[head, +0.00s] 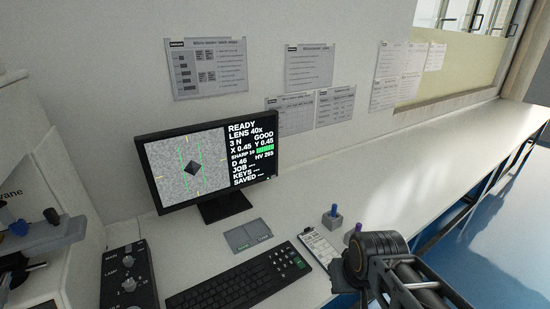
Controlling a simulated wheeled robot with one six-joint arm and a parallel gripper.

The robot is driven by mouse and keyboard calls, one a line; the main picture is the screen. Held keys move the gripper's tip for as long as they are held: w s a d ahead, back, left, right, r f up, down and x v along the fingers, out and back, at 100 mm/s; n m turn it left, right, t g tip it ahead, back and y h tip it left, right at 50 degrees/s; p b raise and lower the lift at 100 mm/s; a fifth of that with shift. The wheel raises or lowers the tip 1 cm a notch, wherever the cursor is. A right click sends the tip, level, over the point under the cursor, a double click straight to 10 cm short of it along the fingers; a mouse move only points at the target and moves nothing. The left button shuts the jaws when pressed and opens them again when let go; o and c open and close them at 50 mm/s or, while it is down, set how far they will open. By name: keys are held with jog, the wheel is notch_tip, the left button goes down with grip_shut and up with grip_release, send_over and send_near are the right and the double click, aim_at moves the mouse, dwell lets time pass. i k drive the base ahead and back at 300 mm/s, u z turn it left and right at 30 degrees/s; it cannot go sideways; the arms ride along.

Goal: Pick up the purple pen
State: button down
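A small purple upright tip, which looks like the purple pen (358,228), shows just above my arm's dark round end. A pale grey block, perhaps its holder, shows beside it at the left. The pen's lower part is hidden behind my arm. My gripper (352,263) is at the lower right, close to the pen in the picture. Its fingers cannot be made out, so I cannot tell whether it is open or touching the pen.
A blue pen (333,210) stands in a grey block (332,221). A clipboard (315,244) lies left of my arm. A keyboard (240,281), a monitor (209,163) and a black control box (128,277) stand further left. The bench (420,150) is clear toward the back right.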

aim_at(359, 226)
jog(key=z, duration=2)
jog(key=i, duration=1.9)
jog(key=u, duration=4)
